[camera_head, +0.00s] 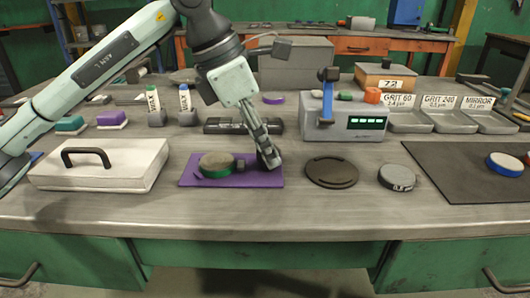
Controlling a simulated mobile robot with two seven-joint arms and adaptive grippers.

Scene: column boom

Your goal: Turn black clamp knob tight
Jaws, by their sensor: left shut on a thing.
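My left gripper (267,158) reaches down from above onto the right part of a purple mat (236,181). It is shut on the small black clamp knob (272,160), which its fingers largely hide. Left of the fingers on the mat lies a round grey-topped disc (217,161) with a green band around its side. A small dark piece sits between the disc and the fingers. How far the knob is turned cannot be told. My right gripper is not in view.
A white case with a black handle (96,176) stands left of the mat. A flat black disc (331,172) and a grey disc (397,178) lie to its right. A grey box with a green display (352,123) and labelled trays (408,122) stand behind.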

